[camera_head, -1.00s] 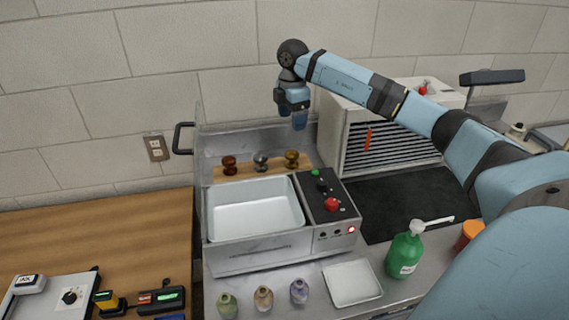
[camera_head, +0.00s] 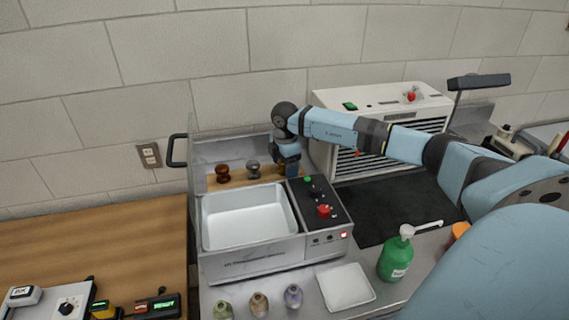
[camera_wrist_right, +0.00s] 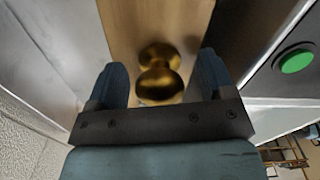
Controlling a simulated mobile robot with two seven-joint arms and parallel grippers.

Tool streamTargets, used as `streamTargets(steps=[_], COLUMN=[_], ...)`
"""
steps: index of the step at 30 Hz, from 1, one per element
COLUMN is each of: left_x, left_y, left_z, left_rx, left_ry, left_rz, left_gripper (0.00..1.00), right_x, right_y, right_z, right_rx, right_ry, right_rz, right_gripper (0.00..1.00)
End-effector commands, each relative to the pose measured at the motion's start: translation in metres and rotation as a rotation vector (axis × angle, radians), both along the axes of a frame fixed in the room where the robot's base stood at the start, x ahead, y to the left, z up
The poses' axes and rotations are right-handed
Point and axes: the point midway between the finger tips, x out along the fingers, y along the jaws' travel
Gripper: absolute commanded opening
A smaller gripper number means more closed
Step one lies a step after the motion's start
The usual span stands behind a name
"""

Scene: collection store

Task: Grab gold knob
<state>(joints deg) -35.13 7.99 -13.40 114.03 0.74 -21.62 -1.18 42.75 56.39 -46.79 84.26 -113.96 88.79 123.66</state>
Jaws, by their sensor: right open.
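The gold knob (camera_wrist_right: 160,80) shows in the right wrist view, on a wooden strip (camera_wrist_right: 190,22), between the two fingers of my right gripper (camera_wrist_right: 161,85). The gripper is open, with one finger on each side of the knob; I cannot tell whether either touches it. In the head view my right gripper (camera_head: 288,166) points down at the right end of the strip behind the white basin, and it hides the gold knob. My left gripper is not in view.
A brown knob (camera_head: 222,173) and a silver knob (camera_head: 253,169) stand left of my gripper. The control panel (camera_head: 318,205) with a red button and green button is close on the right. The white basin (camera_head: 250,240) lies in front. A clear-sided wall rises at the left.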

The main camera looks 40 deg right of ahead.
Motion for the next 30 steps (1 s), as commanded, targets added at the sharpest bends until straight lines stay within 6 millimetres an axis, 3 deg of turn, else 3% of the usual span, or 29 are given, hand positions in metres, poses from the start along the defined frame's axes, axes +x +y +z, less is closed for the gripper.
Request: streamTargets(steps=[8,15,16,25,30], left_x=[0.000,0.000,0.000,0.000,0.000], left_y=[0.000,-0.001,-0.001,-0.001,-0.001], left_z=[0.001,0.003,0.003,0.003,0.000], left_rx=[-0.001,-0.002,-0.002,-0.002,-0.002], left_ry=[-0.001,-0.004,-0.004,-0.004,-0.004], left_rz=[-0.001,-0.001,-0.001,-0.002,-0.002], left_gripper=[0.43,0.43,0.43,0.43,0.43], right_x=[0.000,0.000,0.000,0.001,0.001], right_y=[0.000,0.000,0.000,0.000,-0.001], right_z=[-0.004,-0.003,-0.003,-0.001,0.012], right_rx=[0.000,0.000,0.000,-0.001,0.000], right_ry=[-0.001,-0.001,-0.001,-0.002,-0.005], right_rz=[0.000,0.000,-0.001,-0.001,-0.001], right_gripper=[0.76,0.20,0.17,0.17,0.17])
